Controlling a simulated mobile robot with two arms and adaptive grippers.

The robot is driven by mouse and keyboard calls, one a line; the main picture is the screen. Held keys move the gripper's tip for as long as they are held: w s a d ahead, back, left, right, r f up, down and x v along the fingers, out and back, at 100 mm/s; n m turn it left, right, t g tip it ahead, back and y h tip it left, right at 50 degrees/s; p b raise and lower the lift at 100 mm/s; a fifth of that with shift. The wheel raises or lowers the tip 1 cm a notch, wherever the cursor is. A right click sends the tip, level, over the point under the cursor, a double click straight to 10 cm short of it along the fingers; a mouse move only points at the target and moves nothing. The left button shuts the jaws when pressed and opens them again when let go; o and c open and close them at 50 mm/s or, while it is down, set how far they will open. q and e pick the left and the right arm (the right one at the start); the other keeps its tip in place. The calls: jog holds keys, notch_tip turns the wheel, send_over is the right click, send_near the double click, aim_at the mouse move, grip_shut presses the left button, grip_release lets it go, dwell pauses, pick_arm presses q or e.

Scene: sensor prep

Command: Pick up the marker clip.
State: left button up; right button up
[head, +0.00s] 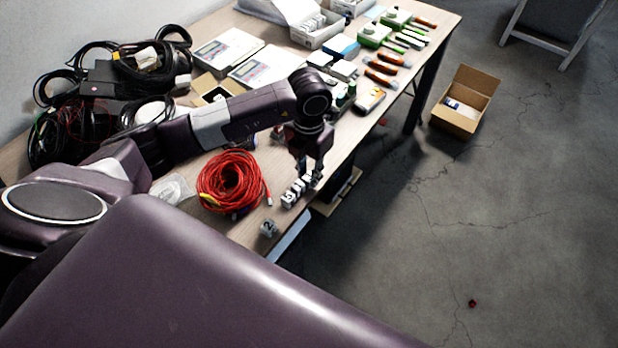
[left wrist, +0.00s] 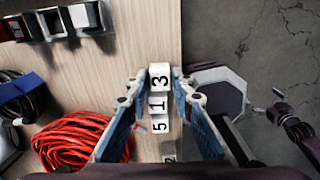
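The marker clips are small white numbered blocks in a row near the table's edge. The clip marked 3 (left wrist: 159,78), the clip marked 1 (left wrist: 158,104) and the clip marked 5 (left wrist: 158,126) show in the left wrist view. A clip marked 2 (head: 268,228) stands apart, nearer me. My left gripper (head: 309,172) points down over the far end of the row. In the left wrist view its blue-padded fingers are apart on both sides of the row, with the 3 between the tips. A dark shape at the right there looks like my right gripper (left wrist: 285,114); its fingers are unclear.
A red cable coil (head: 232,182) lies left of the clips. Black cables (head: 110,85) and white devices (head: 226,50) fill the table's back. Tools (head: 386,66) lie farther along. A cardboard box (head: 465,102) stands on the floor.

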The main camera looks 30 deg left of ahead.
pick_arm(q)
jog(key=c, duration=0.3)
jog(key=shift+r, duration=0.1)
